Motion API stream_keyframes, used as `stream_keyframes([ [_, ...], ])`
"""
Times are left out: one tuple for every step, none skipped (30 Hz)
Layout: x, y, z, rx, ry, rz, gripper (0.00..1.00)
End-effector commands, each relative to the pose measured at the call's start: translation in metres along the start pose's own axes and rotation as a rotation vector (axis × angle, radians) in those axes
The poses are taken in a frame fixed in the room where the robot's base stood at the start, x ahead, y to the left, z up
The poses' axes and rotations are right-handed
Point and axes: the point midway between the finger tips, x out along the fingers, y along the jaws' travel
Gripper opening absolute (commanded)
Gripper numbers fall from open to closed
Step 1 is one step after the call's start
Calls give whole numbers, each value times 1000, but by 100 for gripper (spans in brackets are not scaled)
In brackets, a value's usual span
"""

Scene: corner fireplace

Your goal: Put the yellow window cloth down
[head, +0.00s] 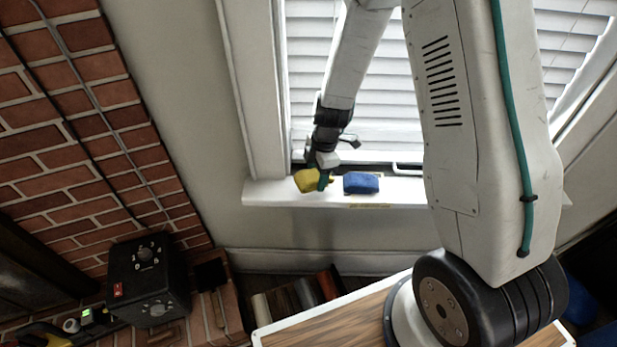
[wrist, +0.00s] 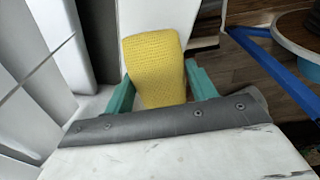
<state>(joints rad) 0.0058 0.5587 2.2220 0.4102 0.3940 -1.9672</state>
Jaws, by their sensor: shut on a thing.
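The yellow window cloth (wrist: 155,70) is a folded, textured pad between the teal fingers of my gripper (wrist: 160,90) in the wrist view. My gripper is shut on it. In the head view the yellow cloth (head: 312,181) shows at the left part of the white window sill (head: 270,193), with my gripper (head: 323,178) at its right side. I cannot tell whether the cloth touches the sill or hangs just above it. A blue cloth (head: 361,183) lies on the sill just right of my gripper.
The window with blinds (head: 400,110) stands behind the sill. A white window handle (head: 407,170) sticks out right of the blue cloth. A black box (head: 148,278) with knobs stands at lower left by the brick wall (head: 75,130). The sill's left end is bare.

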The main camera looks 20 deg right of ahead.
Motion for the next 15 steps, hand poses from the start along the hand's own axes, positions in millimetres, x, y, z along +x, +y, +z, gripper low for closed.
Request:
stream_keyframes([
  [1, 3, -1, 2, 0, 0, 20],
  [2, 5, -1, 5, 0, 1, 20],
  [13, 3, 3, 10, 1, -4, 20],
  [19, 3, 5, 11, 0, -3, 20],
  [24, 3, 7, 12, 0, -3, 20],
  [30, 3, 8, 13, 1, -2, 20],
  [33, 4, 8, 12, 0, -1, 20],
  [34, 4, 9, 12, 0, 1, 20],
  [36, 4, 9, 12, 0, 2, 20],
  [36, 4, 8, 11, 0, 2, 20],
  [36, 4, 8, 10, 0, 2, 20],
  [35, 4, 8, 10, 0, 2, 20],
  [35, 4, 8, 9, 0, 2, 20],
  [35, 4, 8, 9, 0, 2, 20],
  [36, 4, 8, 9, 0, 2, 20],
])
